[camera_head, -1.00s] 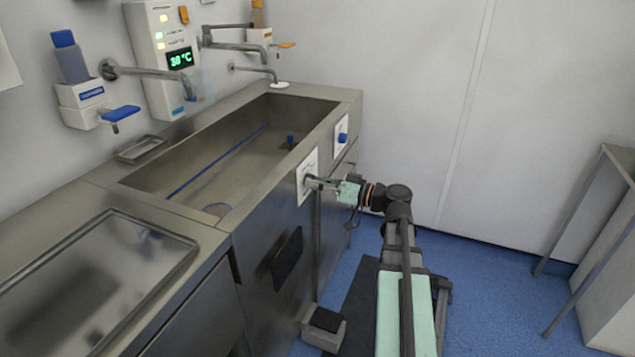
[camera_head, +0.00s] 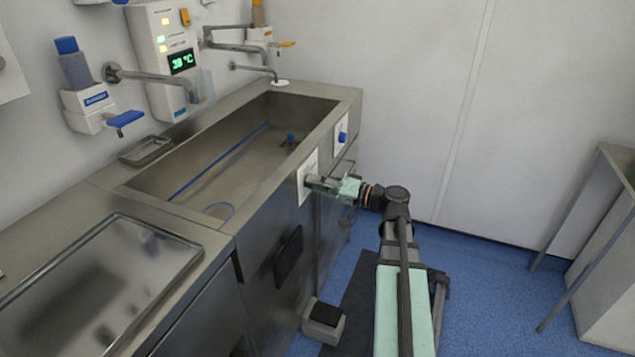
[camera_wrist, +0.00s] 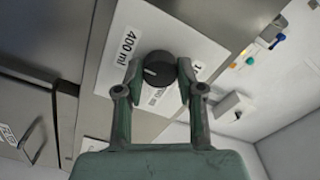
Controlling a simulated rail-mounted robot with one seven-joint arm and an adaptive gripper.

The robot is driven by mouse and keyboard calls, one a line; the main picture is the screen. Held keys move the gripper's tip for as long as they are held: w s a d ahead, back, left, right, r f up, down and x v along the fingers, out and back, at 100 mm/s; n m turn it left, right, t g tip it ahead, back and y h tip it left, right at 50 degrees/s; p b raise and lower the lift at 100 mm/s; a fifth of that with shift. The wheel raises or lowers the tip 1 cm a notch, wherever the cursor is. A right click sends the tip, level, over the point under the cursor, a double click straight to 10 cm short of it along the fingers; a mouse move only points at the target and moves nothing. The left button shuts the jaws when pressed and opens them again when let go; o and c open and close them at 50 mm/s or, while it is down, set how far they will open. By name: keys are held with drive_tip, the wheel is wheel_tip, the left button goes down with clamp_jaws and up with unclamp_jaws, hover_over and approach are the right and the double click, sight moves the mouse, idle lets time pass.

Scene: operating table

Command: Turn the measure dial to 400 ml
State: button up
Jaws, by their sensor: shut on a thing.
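The measure dial (camera_wrist: 158,67) is a round black knob with a white pointer mark, on a white plate (camera_wrist: 182,35). In the wrist view the mark points left, towards the left finger and below the "400 ml" label (camera_wrist: 129,45). Other labels on the plate are partly hidden by my fingers. My gripper (camera_wrist: 160,74) has one finger on each side of the dial and is shut on it. In the head view the plate (camera_head: 301,190) is on the sink's front; my gripper (camera_head: 314,183) reaches it from the right and hides the dial.
A second white plate with a blue knob (camera_head: 342,137) is farther along the sink front. The steel sink (camera_head: 180,204) has taps above it. A dark pad (camera_head: 288,257) is on the cabinet front below. Blue floor is open to the right.

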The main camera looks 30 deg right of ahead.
idle(0.4)
drive_tip(key=o, duration=1.1)
drive_tip(key=shift+o, duration=0.2)
drive_tip(key=v, duration=1.2)
drive_tip(key=shift+m, duration=0.3)
